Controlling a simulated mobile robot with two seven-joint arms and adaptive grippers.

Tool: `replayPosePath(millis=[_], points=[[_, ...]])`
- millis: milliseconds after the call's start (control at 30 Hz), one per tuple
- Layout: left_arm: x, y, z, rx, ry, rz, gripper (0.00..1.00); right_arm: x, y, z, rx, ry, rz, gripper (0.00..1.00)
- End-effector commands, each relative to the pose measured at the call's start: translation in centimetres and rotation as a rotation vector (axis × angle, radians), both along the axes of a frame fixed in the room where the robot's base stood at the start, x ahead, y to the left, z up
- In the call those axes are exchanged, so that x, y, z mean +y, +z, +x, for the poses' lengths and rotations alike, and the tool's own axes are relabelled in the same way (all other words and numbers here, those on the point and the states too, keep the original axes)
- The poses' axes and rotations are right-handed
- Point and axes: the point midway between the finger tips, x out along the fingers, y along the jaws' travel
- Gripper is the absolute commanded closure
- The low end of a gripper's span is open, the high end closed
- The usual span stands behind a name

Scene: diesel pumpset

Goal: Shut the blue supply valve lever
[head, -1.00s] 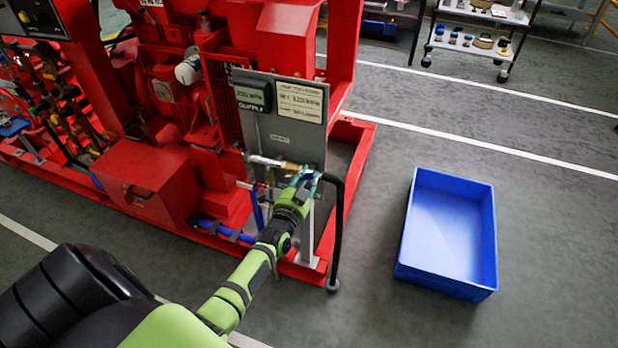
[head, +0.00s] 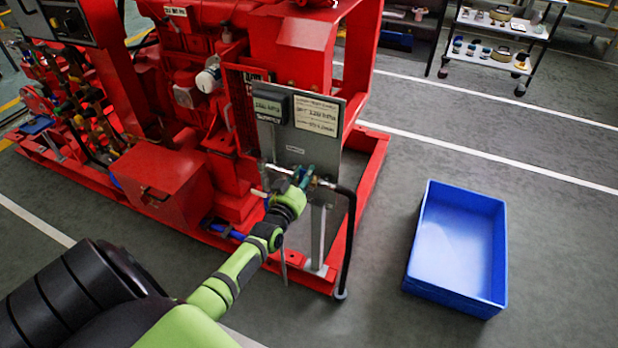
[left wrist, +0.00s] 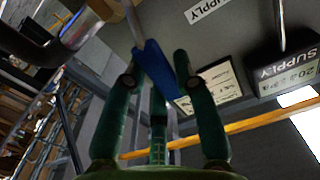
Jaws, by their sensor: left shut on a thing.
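The blue supply valve lever (left wrist: 160,75) shows in the left wrist view as a blue bar between the green fingers of my left gripper (left wrist: 164,62). The gripper is shut on it. In the head view my left gripper (head: 303,178) is at the pipe line below the grey gauge panel (head: 293,140), and its fingers and arm hide the lever and valve body. A label reading SUPPLY (left wrist: 207,10) shows on the panel in the left wrist view. My right gripper is not in view.
The red pumpset frame (head: 372,165) stands around the panel. A black hose (head: 350,240) runs from the pipe's right end down to the floor. An empty-looking blue crate (head: 425,235) stands on the floor at right. A wheeled shelf cart (head: 495,35) is at the back. Floor between is clear.

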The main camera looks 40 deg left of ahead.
Motion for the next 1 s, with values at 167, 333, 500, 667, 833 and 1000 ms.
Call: replayPosePath(millis=[167,333,500,667,833,1000], points=[[0.54,0.42,0.00,-0.023,0.000,-0.060,1.00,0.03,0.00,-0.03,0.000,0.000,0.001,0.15],[0.72,0.46,-0.04,-0.030,0.000,-0.090,1.00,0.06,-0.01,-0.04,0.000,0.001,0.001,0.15],[0.76,0.47,-0.05,-0.032,0.001,-0.098,1.00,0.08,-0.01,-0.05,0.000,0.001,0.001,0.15],[0.75,0.47,-0.05,-0.032,0.001,-0.097,1.00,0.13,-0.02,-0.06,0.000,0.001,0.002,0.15],[0.75,0.47,-0.05,-0.031,0.000,-0.095,0.48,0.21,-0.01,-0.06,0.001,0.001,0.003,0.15],[0.73,0.32,-0.09,-0.028,0.000,-0.096,0.46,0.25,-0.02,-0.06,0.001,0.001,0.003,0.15]])
